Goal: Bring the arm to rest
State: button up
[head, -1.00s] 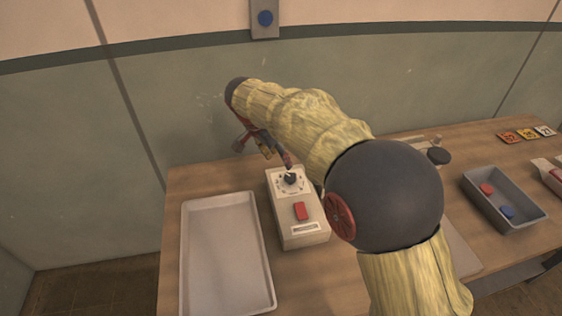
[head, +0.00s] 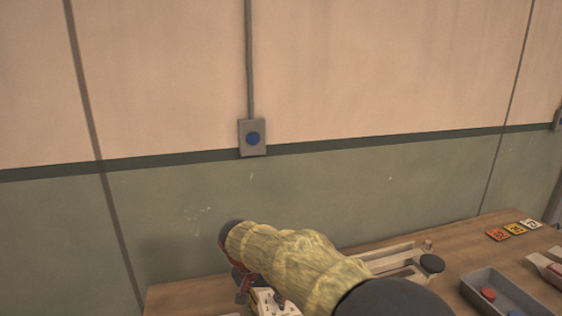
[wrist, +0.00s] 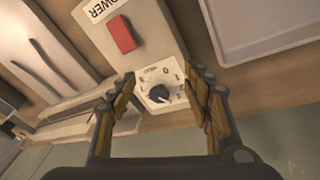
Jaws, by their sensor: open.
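My arm, in a yellow quilted sleeve, reaches over the table in the head view. My gripper (wrist: 160,82) is open and empty in the wrist view, its two fingers apart on either side of a dark dial knob (wrist: 158,95). I cannot tell how far above the knob the fingertips are. The knob sits on a pale control box (wrist: 150,40) with a red switch (wrist: 122,35) and a POWER label. In the head view my gripper (head: 245,288) is partly hidden by my wrist, and only a bit of the box shows at the bottom edge.
A pale tray (wrist: 265,25) lies beside the box. A grey bin (head: 500,292) with red and blue pieces and several numbered tags (head: 515,229) are on the right of the table (head: 450,255).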

jog(key=s+d+r+t, duration=0.1)
jog(key=s+d+r, duration=0.2)
jog(key=s+d, duration=0.4)
jog(key=s+d+r+n+t+y, duration=0.1)
jog(key=s+d+r, duration=0.3)
jog(key=s+d, duration=0.4)
jog(key=s+d+r+t+y, duration=0.1)
jog(key=s+d+r, duration=0.3)
jog(key=s+d, duration=0.4)
jog(key=s, duration=0.6)
jog(key=shift+s+n, duration=0.25)
jog(key=shift+n, duration=0.15)
